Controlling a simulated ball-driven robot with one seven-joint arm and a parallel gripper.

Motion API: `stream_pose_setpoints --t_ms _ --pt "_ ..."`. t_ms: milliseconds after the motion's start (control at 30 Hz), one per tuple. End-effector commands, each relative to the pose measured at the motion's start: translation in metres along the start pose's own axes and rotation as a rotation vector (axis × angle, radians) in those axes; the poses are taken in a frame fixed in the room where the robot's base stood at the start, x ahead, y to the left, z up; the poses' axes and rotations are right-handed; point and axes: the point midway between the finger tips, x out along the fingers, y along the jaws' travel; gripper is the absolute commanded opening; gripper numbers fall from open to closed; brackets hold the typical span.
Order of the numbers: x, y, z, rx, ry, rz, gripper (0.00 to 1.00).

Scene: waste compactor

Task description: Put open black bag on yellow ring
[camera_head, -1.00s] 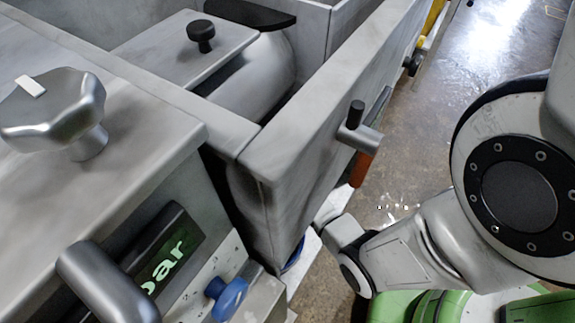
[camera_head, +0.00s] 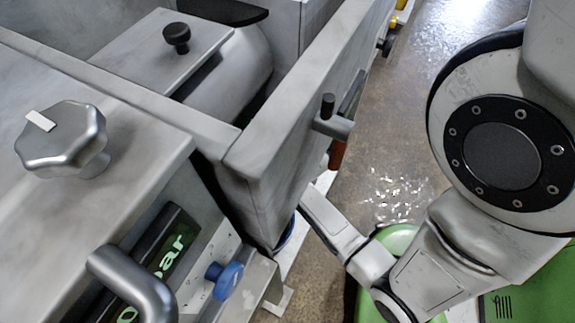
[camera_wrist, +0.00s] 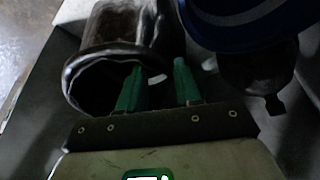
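In the wrist view, a dark, glossy black bag (camera_wrist: 84,88) shows with a round open mouth, its thick rim facing me. My gripper (camera_wrist: 159,66) has two green fingers standing apart at the bag's mouth. The left finger lies across the opening and the right one is just outside the rim. I cannot tell whether either touches it. In the head view, my gripper and the bag are hidden behind the metal compactor wall. I cannot make out a yellow ring; only a small yellow part (camera_head: 403,18) shows at the wall's far end.
A dark blue round part (camera_wrist: 240,22) hangs close to the right finger in the wrist view. The metal wall (camera_head: 300,110) with a black-tipped handle (camera_head: 330,118) stands left of my arm. A blue knob (camera_head: 224,279) sits low on the front. Open floor (camera_head: 415,120) lies beyond.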

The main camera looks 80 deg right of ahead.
Motion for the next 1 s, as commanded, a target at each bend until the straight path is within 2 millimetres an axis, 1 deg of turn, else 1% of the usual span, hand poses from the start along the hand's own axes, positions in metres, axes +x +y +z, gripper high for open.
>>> stream_pose_setpoints --t_ms 267,900,967,1000 --pt "-0.0006 -0.0001 0.0015 0.000 0.000 0.000 0.34" --pt "-0.0004 -0.0001 0.0015 0.000 -0.001 0.000 0.94" --pt "-0.0004 -0.0001 0.0015 0.000 -0.001 0.000 1.00" --pt "-0.0004 -0.0001 0.0015 0.000 -0.001 0.000 1.00"
